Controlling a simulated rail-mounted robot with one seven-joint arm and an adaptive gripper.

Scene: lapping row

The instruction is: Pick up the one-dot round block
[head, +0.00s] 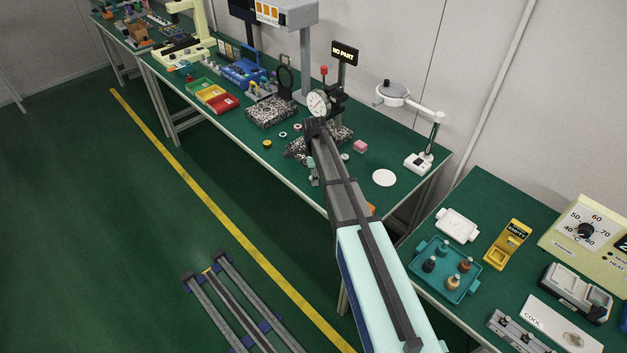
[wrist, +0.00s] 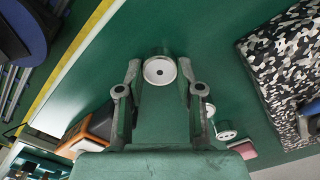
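The one-dot round block (wrist: 160,71) is a pale, short cylinder with one dark dot at the middle of its round face. In the wrist view it sits between the tips of my gripper (wrist: 159,69). A finger stands on either side, with narrow green gaps showing beside the block, so the fingers look open around it. I cannot tell whether either finger touches it. In the head view my gripper (head: 313,172) is low near the table's front edge, partly behind my arm. I cannot make out the one-dot block there.
Another pale round block (wrist: 226,131) and a pink block (wrist: 244,149) lie right of my gripper; the pink one also shows in the head view (head: 360,147). A camouflage-patterned slab (wrist: 285,75) is farther right. An orange object (wrist: 97,125) lies left. A white disc (head: 384,178) lies on the table.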

